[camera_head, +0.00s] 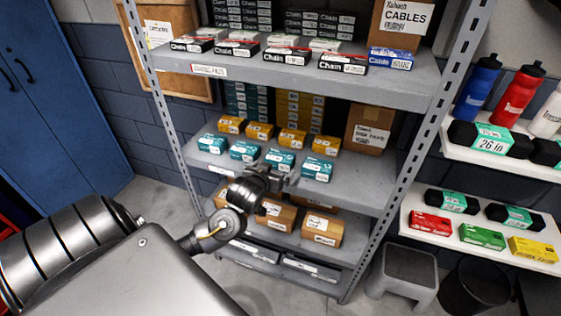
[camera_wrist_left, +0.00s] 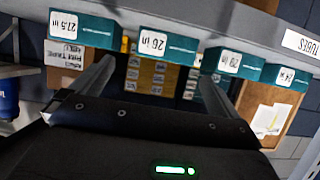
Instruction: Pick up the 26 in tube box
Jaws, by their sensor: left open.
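The 26 in tube box (camera_wrist_left: 180,48) is teal with a white label and shows in the left wrist view, which appears upside down. By the order of the row, it matches the second teal box from the right in the head view (camera_head: 284,158). My left gripper (camera_head: 278,178) is in front of the teal row, near that box. In the left wrist view the fingers of my left gripper (camera_wrist_left: 156,72) are spread, with nothing between them. The 26 in box lies ahead, roughly in line with the gap. My right gripper is not in view.
A 27.5 in box (camera_wrist_left: 85,30) and another teal box (camera_wrist_left: 233,63) flank the 26 in box with small gaps. Yellow boxes (camera_head: 293,137) stand behind. The upper shelf (camera_head: 300,75) overhangs the row, and a grey upright (camera_head: 420,150) stands at right.

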